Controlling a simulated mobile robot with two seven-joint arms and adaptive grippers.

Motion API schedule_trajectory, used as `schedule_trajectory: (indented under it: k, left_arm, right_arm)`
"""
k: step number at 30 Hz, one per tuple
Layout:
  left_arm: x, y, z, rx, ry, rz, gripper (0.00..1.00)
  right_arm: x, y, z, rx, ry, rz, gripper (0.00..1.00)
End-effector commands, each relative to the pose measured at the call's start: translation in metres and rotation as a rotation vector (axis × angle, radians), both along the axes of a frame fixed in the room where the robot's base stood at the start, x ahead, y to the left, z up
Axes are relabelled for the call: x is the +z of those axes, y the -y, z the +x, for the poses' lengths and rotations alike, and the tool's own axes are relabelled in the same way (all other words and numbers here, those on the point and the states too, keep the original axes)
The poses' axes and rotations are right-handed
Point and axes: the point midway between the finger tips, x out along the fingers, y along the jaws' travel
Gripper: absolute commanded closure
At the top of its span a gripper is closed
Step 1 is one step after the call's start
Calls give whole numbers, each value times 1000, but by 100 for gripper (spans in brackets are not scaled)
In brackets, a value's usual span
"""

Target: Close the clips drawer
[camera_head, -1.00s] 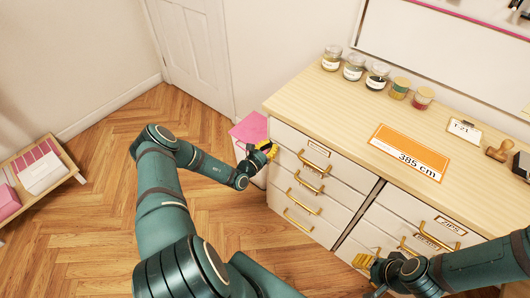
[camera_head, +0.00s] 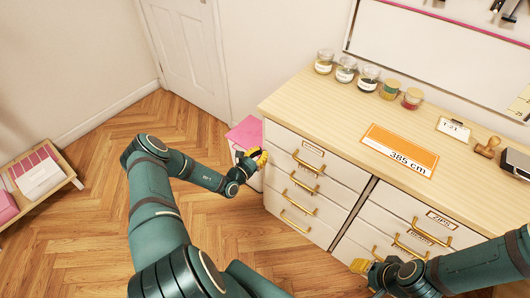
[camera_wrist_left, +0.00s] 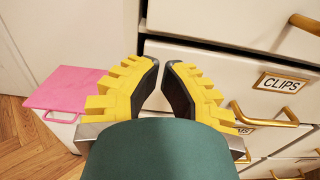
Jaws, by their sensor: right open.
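The clips drawer (camera_wrist_left: 225,75) carries a CLIPS label (camera_wrist_left: 285,83) in the left wrist view. A dark gap runs along its top edge; I cannot tell how far it stands out. In the head view, the left drawer column (camera_head: 290,172) has its drawer fronts nearly flush. My left gripper (camera_head: 254,155) is beside the column's left front corner; it also shows in the left wrist view (camera_wrist_left: 160,64), fingertips close together with nothing between them. Contact with the drawer cannot be told. My right gripper (camera_head: 364,267) is open in front of the right drawer column, low near its handles.
A pink-topped box (camera_head: 247,131) stands left of the cabinet. Jars (camera_head: 367,79), an orange 385 cm sheet (camera_head: 400,148) and a stamp (camera_head: 488,147) sit on the cabinet top (camera_head: 300,110). A low shelf (camera_head: 40,182) stands far left. The wooden floor between is clear.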

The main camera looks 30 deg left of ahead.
Motion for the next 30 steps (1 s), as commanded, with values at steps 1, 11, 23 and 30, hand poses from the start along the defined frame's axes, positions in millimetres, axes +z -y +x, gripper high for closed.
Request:
schedule_trajectory:
  k: [1, 11, 23, 30]
  left_arm:
    - [0, -3, -10, 2, -4, 0, 100]
    - [0, -9, -78, 2, -4, 0, 100]
    - [-1, -10, -102, 0, -2, 1, 100]
    - [4, 22, -95, -118, -21, 10, 100]
  right_arm:
    - [4, 0, -1, -1, -1, 0, 53]
    - [17, -1, -3, 2, -7, 2, 53]
    - [19, -1, -4, 2, -9, 1, 53]
    - [19, 0, -4, 2, -9, 1, 53]
